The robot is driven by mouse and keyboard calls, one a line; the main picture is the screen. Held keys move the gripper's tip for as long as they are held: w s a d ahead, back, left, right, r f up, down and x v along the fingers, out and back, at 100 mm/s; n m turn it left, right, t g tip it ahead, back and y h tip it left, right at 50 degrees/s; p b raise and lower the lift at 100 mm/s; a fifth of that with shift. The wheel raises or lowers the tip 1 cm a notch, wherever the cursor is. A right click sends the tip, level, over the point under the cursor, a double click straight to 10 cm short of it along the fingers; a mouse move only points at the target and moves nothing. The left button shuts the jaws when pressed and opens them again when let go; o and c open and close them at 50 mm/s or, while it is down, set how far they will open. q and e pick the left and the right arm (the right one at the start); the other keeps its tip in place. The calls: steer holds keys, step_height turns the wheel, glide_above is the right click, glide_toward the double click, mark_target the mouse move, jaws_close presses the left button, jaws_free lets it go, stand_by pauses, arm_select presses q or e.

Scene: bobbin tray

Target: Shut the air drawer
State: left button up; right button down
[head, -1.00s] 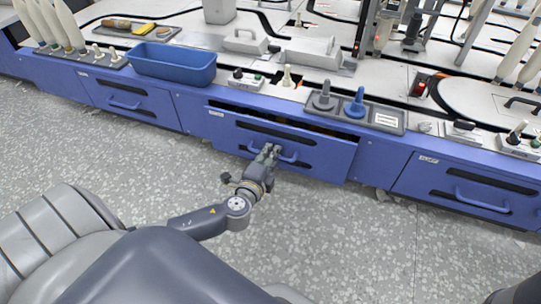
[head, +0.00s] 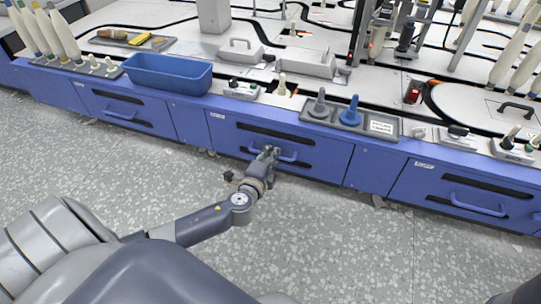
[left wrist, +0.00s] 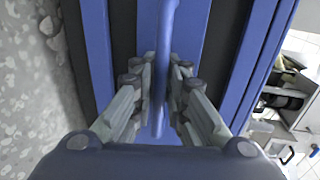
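The middle blue drawer (head: 240,133) has its front in line with the cabinet face, with no open gap visible above it. The small label on it is too small to read. Its blue bar handle (head: 289,158) also shows in the left wrist view (left wrist: 166,30), running between the fingers. My left gripper (head: 270,152) is at the handle's left part. Its two fingers (left wrist: 161,85) close in on both sides of the bar and appear to grip it. My right gripper is not in view.
Other blue drawers stand left (head: 125,112) and right (head: 470,195). On the worktop above are a blue bin (head: 168,75), a grey tray with two pegs (head: 383,127) and lidded boxes (head: 305,66). The speckled floor (head: 330,240) before the drawer is clear.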

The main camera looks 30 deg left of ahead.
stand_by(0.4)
arm_select(q)
steer(key=v, duration=1.2)
